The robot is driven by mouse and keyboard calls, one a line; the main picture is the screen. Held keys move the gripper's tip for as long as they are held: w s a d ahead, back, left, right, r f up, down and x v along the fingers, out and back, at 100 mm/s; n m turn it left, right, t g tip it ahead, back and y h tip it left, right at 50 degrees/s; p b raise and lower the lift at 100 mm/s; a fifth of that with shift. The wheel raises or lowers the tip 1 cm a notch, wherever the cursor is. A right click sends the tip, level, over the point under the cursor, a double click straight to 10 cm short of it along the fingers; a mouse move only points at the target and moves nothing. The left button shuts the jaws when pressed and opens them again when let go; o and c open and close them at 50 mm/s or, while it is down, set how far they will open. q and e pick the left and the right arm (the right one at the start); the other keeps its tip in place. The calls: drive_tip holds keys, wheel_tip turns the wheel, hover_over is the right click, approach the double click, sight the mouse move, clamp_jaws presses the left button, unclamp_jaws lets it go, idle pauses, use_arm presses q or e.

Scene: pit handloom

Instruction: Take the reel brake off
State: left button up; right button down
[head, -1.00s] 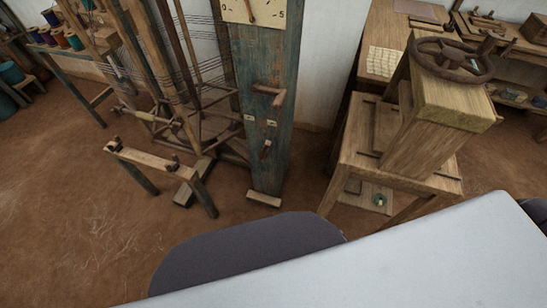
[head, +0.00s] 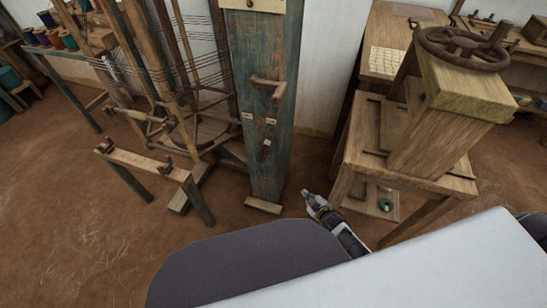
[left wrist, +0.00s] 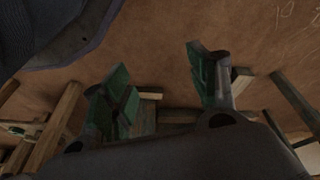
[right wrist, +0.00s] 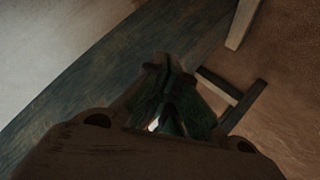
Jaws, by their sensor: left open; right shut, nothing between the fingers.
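A blue-green post (head: 262,60) carries a wooden handle (head: 267,84) and, lower down, a small wooden lever (head: 264,150). Two small pale plates, one of them here (head: 271,121), sit between them. I cannot tell from the pictures which of the two is the reel brake. My right gripper (head: 308,196) is low, right of the post's foot and apart from both levers. In the right wrist view its fingers (right wrist: 172,92) are shut and empty, with the post (right wrist: 90,75) behind. My left gripper (left wrist: 160,88) is open and empty, outside the head view.
A wooden stand (head: 440,145) with a dark handwheel (head: 465,46) is at the right. The loom frame with threads (head: 185,60) and a low wooden bench (head: 146,162) are at the left. Brown floor (head: 75,210) is open at the lower left.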

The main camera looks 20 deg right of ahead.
sight(265, 148)
drive_tip(key=w+a+r+n+t+y+b, duration=0.2)
drive_tip(key=w+r+n+t+y+b, duration=0.3)
drive_tip(key=w+r+n+b, duration=0.5)
use_arm(q)
drive_tip(key=w+d+r+t+h+b, duration=0.1)
drive_tip(key=d+r+b, duration=0.2)
drive_tip(key=r, duration=0.5)
drive_tip(key=shift+w+d+h, duration=0.35)
drive_tip(key=shift+d+h, duration=0.05)
drive_tip(key=shift+d, duration=0.25)
use_arm(e)
drive_tip(key=s+a+r+n+g+y, duration=0.2)
drive_tip(key=s+a+r+n+y, duration=0.1)
drive_tip(key=r+n+y, duration=0.3)
drive_tip(key=shift+s+a+r+n+y, duration=0.2)
drive_tip(key=shift+s+a+n+y, duration=0.35)
drive_tip(key=shift+n+y, duration=0.95)
drive_tip(key=shift+s+d+m+y, duration=0.1)
drive_tip(key=shift+d+m+y, duration=0.05)
drive_tip(key=shift+m+y, duration=0.25)
use_arm(q)
drive_tip(key=shift+f, duration=0.1)
